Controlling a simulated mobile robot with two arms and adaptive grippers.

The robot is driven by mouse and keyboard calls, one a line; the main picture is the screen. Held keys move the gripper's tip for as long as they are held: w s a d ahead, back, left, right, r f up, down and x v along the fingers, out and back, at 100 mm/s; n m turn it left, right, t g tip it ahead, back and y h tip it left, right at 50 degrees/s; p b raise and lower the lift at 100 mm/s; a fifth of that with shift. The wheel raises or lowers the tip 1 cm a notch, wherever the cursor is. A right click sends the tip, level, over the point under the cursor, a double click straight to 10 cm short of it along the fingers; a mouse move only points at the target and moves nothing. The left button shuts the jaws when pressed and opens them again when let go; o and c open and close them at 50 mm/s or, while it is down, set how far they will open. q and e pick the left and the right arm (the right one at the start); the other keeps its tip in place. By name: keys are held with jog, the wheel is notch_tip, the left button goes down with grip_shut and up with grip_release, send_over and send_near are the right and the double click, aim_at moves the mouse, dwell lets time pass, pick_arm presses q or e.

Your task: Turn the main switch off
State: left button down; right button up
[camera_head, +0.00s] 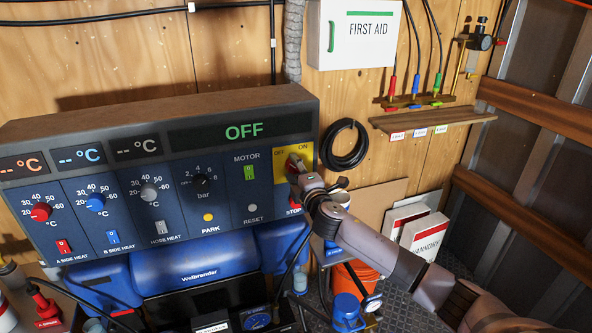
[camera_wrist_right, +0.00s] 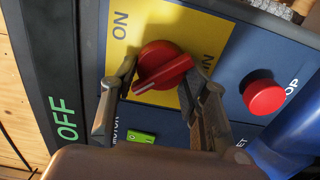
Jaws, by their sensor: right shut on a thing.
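The main switch is a red rotary knob (camera_head: 294,163) on a yellow plate (camera_head: 306,149) at the right end of the control panel. The plate reads OFF on the left and ON on the right. The panel display (camera_head: 244,131) reads a green OFF. My right gripper (camera_head: 299,170) reaches the knob and partly covers it. In the right wrist view, the gripper (camera_wrist_right: 165,75) is shut on the red knob (camera_wrist_right: 163,67), one finger on each side. The knob's white line (camera_wrist_right: 160,80) lies aslant, pointing to the picture's lower left. My left gripper is out of view.
A red stop button (camera_wrist_right: 264,94) sits beside the switch, close to one finger. The green motor switch (camera_head: 249,172) and reset button (camera_head: 252,208) are left of it. A coiled black hose (camera_head: 344,144) hangs on the wall to the right.

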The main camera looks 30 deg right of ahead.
jog(key=o, duration=1.1)
jog(key=shift+s, duration=0.1)
jog(key=v, duration=1.1)
jog(key=shift+s, duration=0.4)
jog(key=shift+a+f, duration=0.1)
jog(key=shift+f, duration=0.1)
